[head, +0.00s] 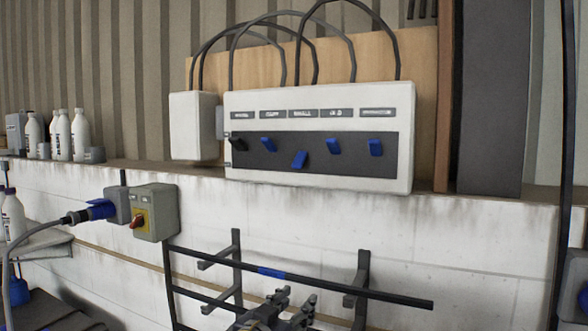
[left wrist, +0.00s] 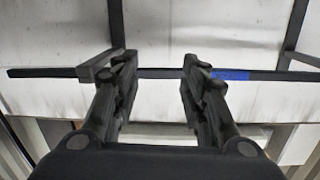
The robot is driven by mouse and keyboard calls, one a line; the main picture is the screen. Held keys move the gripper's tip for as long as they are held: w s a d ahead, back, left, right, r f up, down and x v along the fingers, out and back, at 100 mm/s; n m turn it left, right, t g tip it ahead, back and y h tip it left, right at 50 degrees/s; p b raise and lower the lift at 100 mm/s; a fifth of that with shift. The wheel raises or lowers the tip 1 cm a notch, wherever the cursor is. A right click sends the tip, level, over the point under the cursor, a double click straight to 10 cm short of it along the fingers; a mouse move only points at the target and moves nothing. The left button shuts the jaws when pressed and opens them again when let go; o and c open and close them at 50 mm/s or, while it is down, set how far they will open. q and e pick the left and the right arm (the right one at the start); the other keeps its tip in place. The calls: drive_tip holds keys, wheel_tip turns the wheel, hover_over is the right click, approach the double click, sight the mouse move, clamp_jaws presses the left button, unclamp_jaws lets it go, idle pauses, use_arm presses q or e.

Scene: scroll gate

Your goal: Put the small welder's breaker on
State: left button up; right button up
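A white breaker panel (head: 318,180) is mounted on a wooden board on the wall. Its dark strip carries a black switch (head: 238,145) at left and several blue switches. The blue switch (head: 300,159) under the label that seems to read "SMALL" sits lower than the other blue ones. My left gripper (head: 290,306) is below the panel, near the bottom edge of the head view, apart from the switches. In the left wrist view my left gripper (left wrist: 159,66) has its fingers spread with nothing between them. My right gripper is not in view.
A dark rack bar (head: 345,291) with blue tape crosses near my left gripper, and shows behind the fingers in the wrist view (left wrist: 155,73). A grey box with a red knob (head: 155,212) and blue plug (head: 100,209) is at left. Bottles (head: 80,135) stand on the ledge.

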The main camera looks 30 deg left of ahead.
sight(296, 167)
use_arm(q)
drive_tip(key=a+r+n+t+y, duration=0.1)
drive_tip(key=a+r+t, duration=0.15)
drive_tip(key=r, duration=0.85)
drive_tip(key=a+r+t, duration=0.2)
drive_tip(key=r+t, duration=0.1)
drive_tip(key=r, duration=0.8)
drive_tip(key=p+x, duration=0.5)
drive_tip(key=x, duration=0.3)
drive_tip(key=shift+w+a+r, duration=0.1)
drive_tip(key=shift+w+r, duration=0.2)
drive_tip(key=shift+p+x, duration=0.35)
drive_tip(key=shift+x, duration=0.55)
drive_tip(key=shift+f, duration=0.1)
drive_tip(key=shift+c, duration=0.6)
clamp_jaws()
